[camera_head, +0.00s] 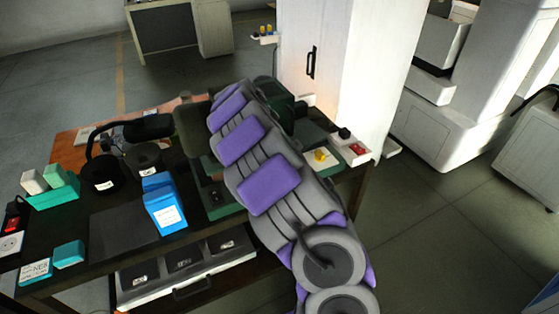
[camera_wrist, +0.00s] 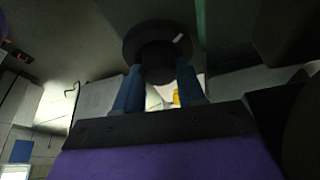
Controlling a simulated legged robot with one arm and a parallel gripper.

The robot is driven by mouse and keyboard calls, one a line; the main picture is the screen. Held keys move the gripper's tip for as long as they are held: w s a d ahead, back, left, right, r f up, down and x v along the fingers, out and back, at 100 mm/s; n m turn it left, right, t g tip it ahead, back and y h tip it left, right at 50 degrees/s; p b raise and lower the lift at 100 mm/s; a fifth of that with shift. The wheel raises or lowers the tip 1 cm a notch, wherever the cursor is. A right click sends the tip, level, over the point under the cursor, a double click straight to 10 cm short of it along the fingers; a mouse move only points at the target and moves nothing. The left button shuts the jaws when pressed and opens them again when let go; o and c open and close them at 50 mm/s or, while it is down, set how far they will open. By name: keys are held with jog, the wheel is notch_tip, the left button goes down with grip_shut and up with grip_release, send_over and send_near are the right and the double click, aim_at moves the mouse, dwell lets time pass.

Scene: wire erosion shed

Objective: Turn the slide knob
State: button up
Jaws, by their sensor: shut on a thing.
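The slide knob (camera_wrist: 158,45) shows in the wrist view as a dark round knob with a short white mark, set on a grey-green machine body (camera_wrist: 90,35). My gripper (camera_wrist: 158,78) has its two blue fingers on either side of the knob's narrower part and is shut on it. In the head view my grey and purple arm reaches over the bench to the dark green machine (camera_head: 192,130), and it hides my gripper and the knob.
The dark bench (camera_head: 105,235) carries a blue and white box (camera_head: 164,205), a black round object (camera_head: 104,172), and a teal block (camera_head: 69,254). A yellow button (camera_head: 320,155) is right of my arm. A white cabinet (camera_head: 345,75) stands close behind.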

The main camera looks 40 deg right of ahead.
jog(key=shift+w, duration=0.1)
jog(key=o, duration=1)
jog(key=shift+o, duration=0.2)
jog(key=p+v, duration=0.2)
jog(key=v, duration=1.5)
jog(key=shift+a, duration=0.2)
jog(key=shift+w+r, duration=0.1)
jog(key=shift+w, duration=0.05)
